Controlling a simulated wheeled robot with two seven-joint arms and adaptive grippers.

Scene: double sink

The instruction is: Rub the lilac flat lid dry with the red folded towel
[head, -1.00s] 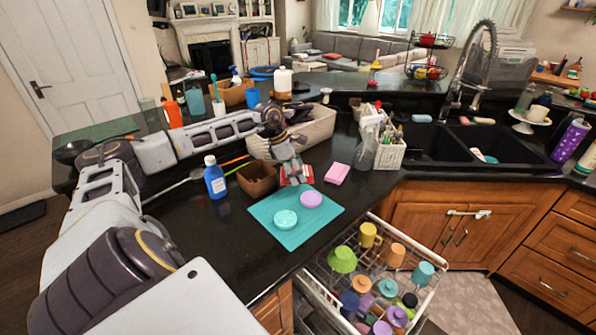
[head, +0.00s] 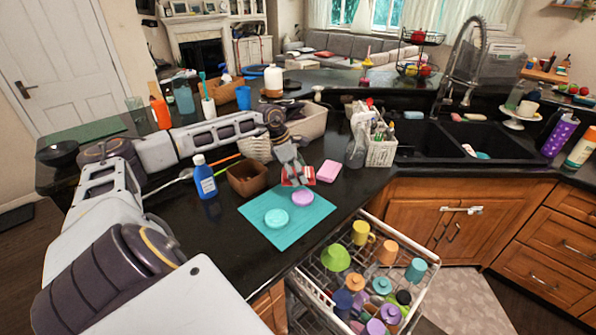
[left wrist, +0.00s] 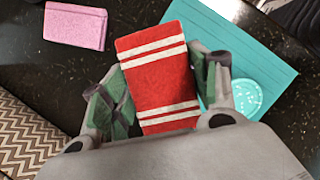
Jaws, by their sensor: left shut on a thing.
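My left gripper (head: 294,172) is shut on the red folded towel (head: 300,181), which has white stripes. In the left wrist view the towel (left wrist: 158,78) sits between the two fingers (left wrist: 162,92). The lilac flat lid (head: 302,198) lies on the teal mat (head: 308,217), just in front of the towel in the head view. I cannot tell whether the towel touches the mat. In the left wrist view the lilac lid does not show; the towel and a finger cover part of the mat (left wrist: 210,25). My right gripper is not in view.
A teal lid (head: 276,218) lies on the mat beside the lilac one. A pink sponge (head: 328,171), a brown box (head: 247,178) and a blue bottle (head: 205,179) stand close around. An open dish rack (head: 318,272) with several cups is in front.

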